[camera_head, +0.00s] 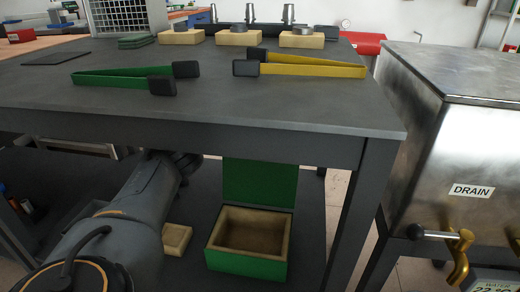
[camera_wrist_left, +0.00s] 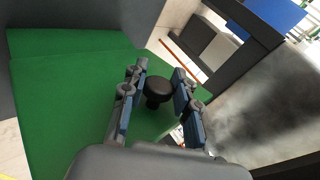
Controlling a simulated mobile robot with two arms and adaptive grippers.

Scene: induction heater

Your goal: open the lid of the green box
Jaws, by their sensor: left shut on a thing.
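The green box (camera_head: 248,264) stands on the lower shelf under the table in the head view. It has a pale, thick-walled inside and looks empty. Its green lid (camera_head: 258,183) stands upright at the box's back edge, so the box is open. In the left wrist view the green lid (camera_wrist_left: 60,100) fills the left and middle, with a black knob (camera_wrist_left: 157,90) on it. My left gripper (camera_wrist_left: 159,74) has its fingers on both sides of the knob and is shut on it. In the head view the table edge hides the left fingers. My right gripper is not in view.
The dark tabletop (camera_head: 230,110) overhangs the box and arm. Green tongs (camera_head: 120,78) and yellow tongs (camera_head: 310,68) lie on it. A small pale block (camera_head: 176,240) sits left of the box. A table leg (camera_head: 362,215) and a metal tank (camera_head: 455,130) stand to the right.

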